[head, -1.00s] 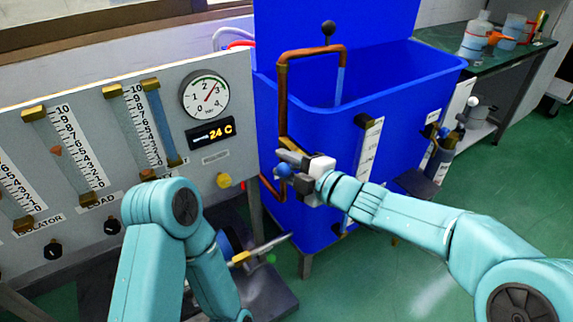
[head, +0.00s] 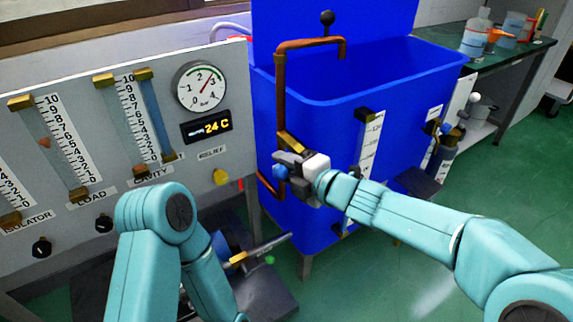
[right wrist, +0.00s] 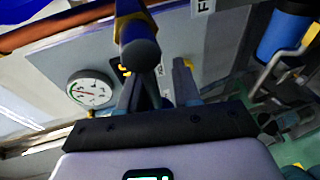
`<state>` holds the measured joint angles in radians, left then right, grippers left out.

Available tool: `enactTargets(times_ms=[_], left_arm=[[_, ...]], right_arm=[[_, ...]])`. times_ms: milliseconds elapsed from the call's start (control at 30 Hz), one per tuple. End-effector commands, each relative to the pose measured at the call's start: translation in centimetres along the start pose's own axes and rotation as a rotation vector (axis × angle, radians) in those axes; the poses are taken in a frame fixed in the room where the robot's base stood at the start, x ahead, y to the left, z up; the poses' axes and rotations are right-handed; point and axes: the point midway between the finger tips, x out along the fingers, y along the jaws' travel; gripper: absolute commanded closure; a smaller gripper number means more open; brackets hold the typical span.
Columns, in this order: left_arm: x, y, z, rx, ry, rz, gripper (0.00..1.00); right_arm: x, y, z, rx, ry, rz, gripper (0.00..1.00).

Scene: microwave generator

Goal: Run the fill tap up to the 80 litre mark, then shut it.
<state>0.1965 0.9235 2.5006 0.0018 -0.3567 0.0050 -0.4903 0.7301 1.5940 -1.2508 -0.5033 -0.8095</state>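The fill tap's copper pipe (head: 280,95) rises along the left front of the blue tank (head: 325,120) and bends over its rim to a spout (head: 343,50). No water stream shows under the spout. The tank's white scale (head: 369,140) is on its front; I cannot read the level.
A grey panel (head: 60,240) with several gauge tubes, a pressure dial (head: 201,86) and a display (head: 207,127) reading 24 C stands at left. A green bench (head: 490,70) with containers is at back right. Green floor (head: 500,200) is clear at right.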

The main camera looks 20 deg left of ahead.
Motion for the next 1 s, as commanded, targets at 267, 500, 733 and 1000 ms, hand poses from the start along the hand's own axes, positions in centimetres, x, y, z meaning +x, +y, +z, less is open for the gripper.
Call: enactTargets(times_ms=[267,500,733,1000], left_arm=[[0.0,0.0,0.0,0.001,-0.001,0.0,1.0],[-0.4,0.2,0.1,0.003,-0.003,0.0,1.0],[-1.4,0.8,0.4,0.01,-0.01,0.001,1.0],[-2.4,1.3,0.7,0.018,-0.018,0.002,1.0]], right_arm=[[0.1,0.2,-0.4,-0.002,0.009,0.004,0.63],[-3.0,0.4,-0.2,0.001,0.003,0.006,0.63],[-9.3,0.6,-0.2,-0.002,0.004,0.006,0.63],[-14.8,0.4,-0.3,-0.004,0.007,0.005,0.63]])
